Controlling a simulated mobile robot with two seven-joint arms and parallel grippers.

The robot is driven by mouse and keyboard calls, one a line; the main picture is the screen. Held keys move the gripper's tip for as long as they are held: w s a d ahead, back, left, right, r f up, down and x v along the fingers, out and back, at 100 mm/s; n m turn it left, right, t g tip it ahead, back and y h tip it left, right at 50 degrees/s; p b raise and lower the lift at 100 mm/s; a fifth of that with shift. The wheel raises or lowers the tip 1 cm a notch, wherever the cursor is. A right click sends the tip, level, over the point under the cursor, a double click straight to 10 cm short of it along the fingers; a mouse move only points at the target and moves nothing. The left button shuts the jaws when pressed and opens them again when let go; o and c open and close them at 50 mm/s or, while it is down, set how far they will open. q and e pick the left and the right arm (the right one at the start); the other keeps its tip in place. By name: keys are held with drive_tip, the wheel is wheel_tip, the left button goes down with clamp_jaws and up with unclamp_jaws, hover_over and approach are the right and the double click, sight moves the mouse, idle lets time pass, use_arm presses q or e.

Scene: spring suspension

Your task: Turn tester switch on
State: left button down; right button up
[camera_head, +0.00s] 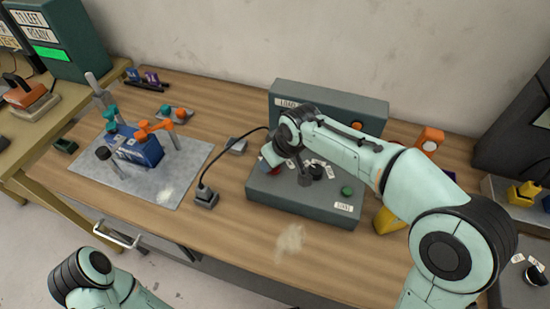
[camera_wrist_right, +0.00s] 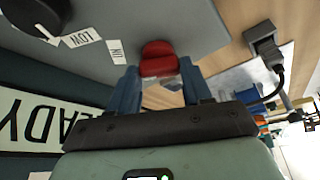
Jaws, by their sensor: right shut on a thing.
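The tester is a grey box with a flat front panel (camera_head: 300,208) and a raised back (camera_head: 355,108) labelled "LOAD". Its red switch (camera_head: 274,170) is at the panel's left side, partly hidden by my right gripper (camera_head: 270,158). In the right wrist view the red switch (camera_wrist_right: 159,60) is between the blue fingertips of my right gripper (camera_wrist_right: 160,82), which is shut on it. A white label beside it is upside down in that view. My left gripper is out of view; only part of that arm shows at the bottom left.
A green button (camera_head: 347,190) and black knob are on the panel. A black socket with cable (camera_head: 206,197) stands left of the tester. A metal plate (camera_head: 180,185) carries a blue fixture (camera_head: 138,150). The wooden bench front (camera_head: 290,265) is mostly clear.

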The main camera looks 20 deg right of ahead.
drive_tip(key=shift+m+h, duration=0.5)
drive_tip(key=shift+m, duration=0.6)
drive_tip(key=o, duration=1.1)
drive_tip(key=shift+c, duration=0.2)
drive_tip(key=a+p+v, duration=0.1)
drive_tip(key=v, duration=1.2)
drive_tip(key=shift+s+d, duration=0.25)
drive_tip(key=shift+d, duration=0.2)
